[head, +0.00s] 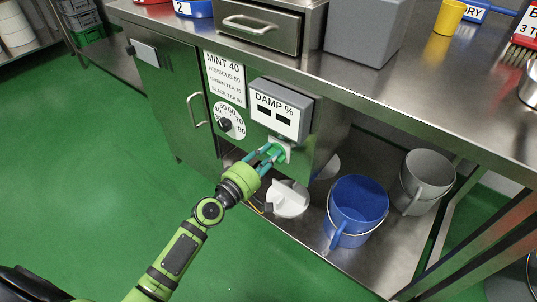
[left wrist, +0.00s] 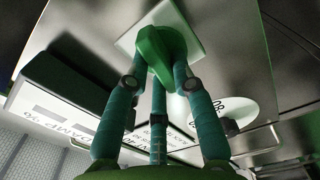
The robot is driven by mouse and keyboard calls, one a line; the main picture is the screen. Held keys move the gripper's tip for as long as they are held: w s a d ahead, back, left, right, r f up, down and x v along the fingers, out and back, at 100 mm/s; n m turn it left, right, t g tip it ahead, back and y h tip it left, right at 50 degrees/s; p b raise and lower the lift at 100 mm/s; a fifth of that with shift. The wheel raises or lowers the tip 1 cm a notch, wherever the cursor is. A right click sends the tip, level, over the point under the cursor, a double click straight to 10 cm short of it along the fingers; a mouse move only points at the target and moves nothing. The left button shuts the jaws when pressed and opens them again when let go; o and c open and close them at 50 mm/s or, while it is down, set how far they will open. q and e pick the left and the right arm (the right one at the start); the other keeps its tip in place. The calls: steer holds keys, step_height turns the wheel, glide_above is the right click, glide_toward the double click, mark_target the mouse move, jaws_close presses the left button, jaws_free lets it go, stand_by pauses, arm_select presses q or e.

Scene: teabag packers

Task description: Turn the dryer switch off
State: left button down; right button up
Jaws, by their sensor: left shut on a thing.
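The dryer switch is a green knob on a pale square plate (head: 287,146) on the cabinet front, below the DAMP % display (head: 278,108). My left gripper (head: 270,153) reaches up to it from the lower left. In the left wrist view the fingers (left wrist: 158,75) are around the green knob (left wrist: 165,48), shut on it, with the plate (left wrist: 182,22) behind. The fingers cover part of the knob, and I cannot tell its exact setting. My right gripper is in neither view.
A black-knobbed temperature dial (head: 226,124) is left of the display. A white fitting (head: 288,198), a blue bucket (head: 358,205) and a grey bucket (head: 428,172) are on the lower shelf. Green floor at left is clear.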

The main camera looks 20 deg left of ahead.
arm_select(q)
steer(key=shift+a+n, duration=0.1)
steer(key=shift+n, duration=1)
steer(key=c, duration=1)
jaws_free()
steer(key=shift+c, duration=0.2)
steer(key=v, duration=1.2)
